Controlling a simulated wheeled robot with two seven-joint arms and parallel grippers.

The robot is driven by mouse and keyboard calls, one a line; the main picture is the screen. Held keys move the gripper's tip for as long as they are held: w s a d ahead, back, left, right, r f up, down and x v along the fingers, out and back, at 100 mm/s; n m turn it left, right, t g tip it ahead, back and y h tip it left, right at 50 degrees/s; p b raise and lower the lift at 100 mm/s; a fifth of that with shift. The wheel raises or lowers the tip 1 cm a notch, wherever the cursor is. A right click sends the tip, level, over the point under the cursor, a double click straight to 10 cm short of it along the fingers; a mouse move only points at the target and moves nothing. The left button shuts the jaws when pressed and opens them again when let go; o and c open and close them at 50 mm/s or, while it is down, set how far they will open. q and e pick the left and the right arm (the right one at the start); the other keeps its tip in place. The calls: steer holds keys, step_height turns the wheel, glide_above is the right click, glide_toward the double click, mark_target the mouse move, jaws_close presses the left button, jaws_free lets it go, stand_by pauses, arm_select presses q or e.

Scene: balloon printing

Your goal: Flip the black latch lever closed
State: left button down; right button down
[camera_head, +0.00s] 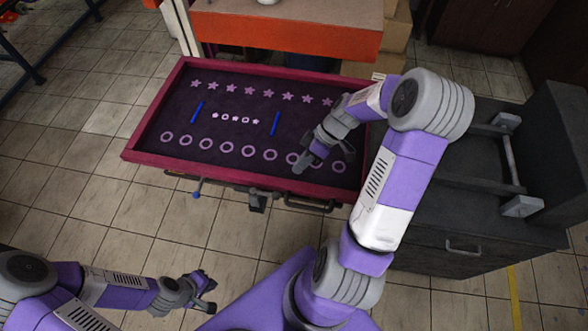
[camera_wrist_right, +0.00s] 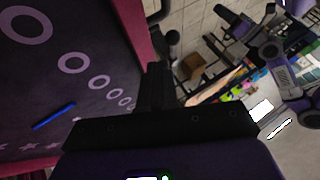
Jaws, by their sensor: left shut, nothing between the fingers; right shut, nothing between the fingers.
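A magenta-framed printing screen (camera_head: 140,152) lies flat in the middle of the head view. Below its near edge hang a dark block-like part (camera_head: 257,202), a black bar-shaped handle (camera_head: 308,203) and a thin lever with a blue ball (camera_head: 196,194). I cannot tell which of the dark parts is the latch lever. In the right wrist view a dark curved part (camera_wrist_right: 168,40) stands beside the frame's edge. My right gripper (camera_head: 301,166) is shut and empty over the screen's near right part. My left gripper (camera_head: 208,296) is shut and empty, low over the floor, away from the screen.
The screen's dark surface (camera_head: 165,120) carries stars, rings and two blue bars. An orange-edged table (camera_head: 300,30) stands behind it. A dark cabinet (camera_head: 450,235) stands at the right. Tiled floor (camera_head: 80,190) is free on the left.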

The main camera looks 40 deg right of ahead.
mark_target(284, 188)
steer(key=b+x, duration=0.1)
steer(key=x, duration=0.7)
steer(key=shift+a+f, duration=0.15)
steer(key=shift+a, duration=0.1)
